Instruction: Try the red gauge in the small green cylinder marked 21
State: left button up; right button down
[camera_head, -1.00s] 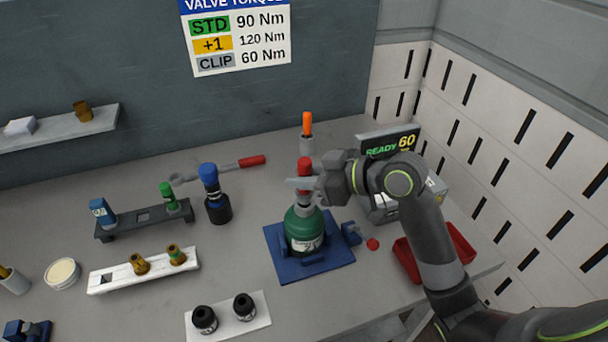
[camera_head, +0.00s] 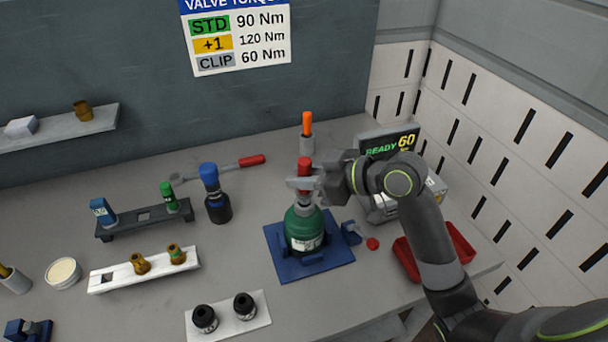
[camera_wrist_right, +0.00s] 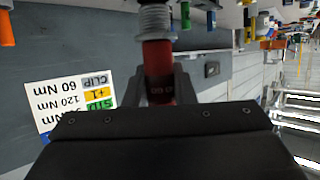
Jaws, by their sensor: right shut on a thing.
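The small green cylinder (camera_head: 304,226) stands upright in a blue fixture (camera_head: 283,268) on the table. The red gauge (camera_head: 305,165) is upright above the cylinder's neck. My right gripper (camera_head: 304,184) is shut on the red gauge; it also shows in the right wrist view (camera_wrist_right: 160,86), with the gauge (camera_wrist_right: 158,60) between the fingers. The gauge's lower end is at the cylinder's neck; I cannot tell whether it is seated. A white label is on the cylinder, but its number is too small to read. My left gripper is not in view.
A dark rack (camera_head: 145,217) holds a blue and a green gauge. A blue-topped black cylinder (camera_head: 216,205), a white rack (camera_head: 110,280) with brass fittings, a white plate (camera_head: 262,318) with black parts, and a red tray (camera_head: 462,246) stand around. A display (camera_head: 390,142) reads READY 60.

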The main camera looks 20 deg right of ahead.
aim_at(304, 161)
jog(key=shift+f, duration=0.3)
jog(key=shift+r, duration=0.15)
jog(key=shift+r, duration=0.2)
jog(key=shift+f, duration=0.35)
dwell(0.6)
dwell(0.8)
jog(key=shift+r, duration=0.15)
jog(key=shift+r+p, duration=2.25)
jog(key=shift+r, duration=0.25)
jog(key=shift+f, duration=0.1)
